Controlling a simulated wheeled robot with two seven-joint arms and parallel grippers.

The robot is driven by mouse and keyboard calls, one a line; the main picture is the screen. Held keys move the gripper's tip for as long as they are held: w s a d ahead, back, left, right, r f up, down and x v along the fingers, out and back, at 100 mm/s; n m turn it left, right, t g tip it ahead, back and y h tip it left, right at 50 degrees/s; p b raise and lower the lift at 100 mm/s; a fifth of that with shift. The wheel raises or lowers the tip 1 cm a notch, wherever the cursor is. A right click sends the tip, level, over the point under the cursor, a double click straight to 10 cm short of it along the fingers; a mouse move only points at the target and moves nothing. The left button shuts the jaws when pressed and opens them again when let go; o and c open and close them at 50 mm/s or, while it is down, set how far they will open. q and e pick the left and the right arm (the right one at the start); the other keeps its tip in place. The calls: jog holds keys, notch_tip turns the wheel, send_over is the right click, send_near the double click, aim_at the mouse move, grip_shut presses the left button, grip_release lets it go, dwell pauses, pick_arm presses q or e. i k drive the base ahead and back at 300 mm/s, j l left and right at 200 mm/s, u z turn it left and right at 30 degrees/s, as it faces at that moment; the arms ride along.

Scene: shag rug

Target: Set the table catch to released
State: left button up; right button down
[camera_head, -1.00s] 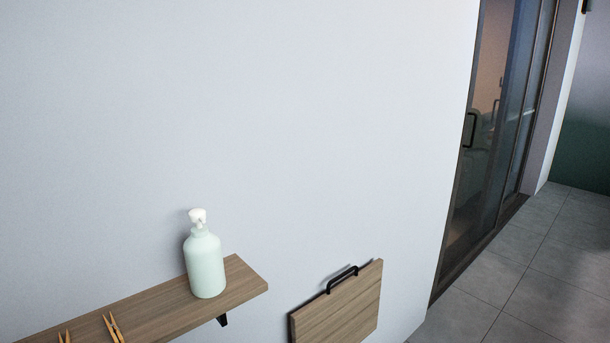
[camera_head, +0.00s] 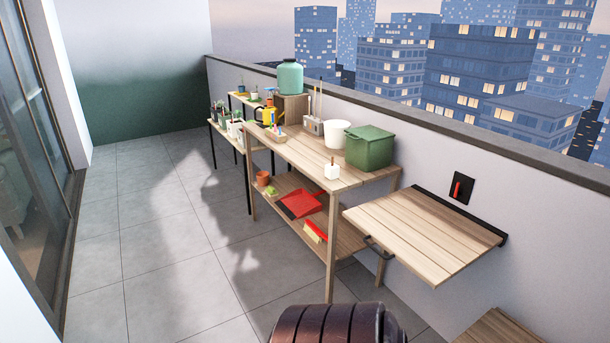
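The table catch appears to be the small red lever on a black plate (camera_head: 460,188), fixed to the parapet wall just above the fold-down table. The lever stands roughly upright, slightly tilted. The fold-down wooden table (camera_head: 425,232) is out flat from the wall, with a black rail along its wall edge and a dark handle (camera_head: 378,247) at its front left edge. Neither of my grippers shows in the view.
A wooden workbench (camera_head: 300,150) stands left of the table, holding a green bin (camera_head: 369,147), a white pot (camera_head: 336,133) and smaller items. A dark ribbed round object (camera_head: 335,325) is at the bottom edge. Tiled floor (camera_head: 165,250) is free at left, beside glass doors (camera_head: 35,130).

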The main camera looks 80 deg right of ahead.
aim_at(456, 193)
jog(key=z, duration=3.5)
jog(key=i+j+z, duration=0.3)
jog(key=j, duration=0.35)
jog(key=i+j+z, duration=0.3)
jog(key=j, duration=0.4)
jog(key=i+j+z, duration=0.15)
jog(key=j, duration=0.25)
jog(key=i+j+z, duration=0.15)
jog(key=j, duration=0.25)
jog(key=i+j+z, duration=0.15)
jog(key=j, duration=0.3)
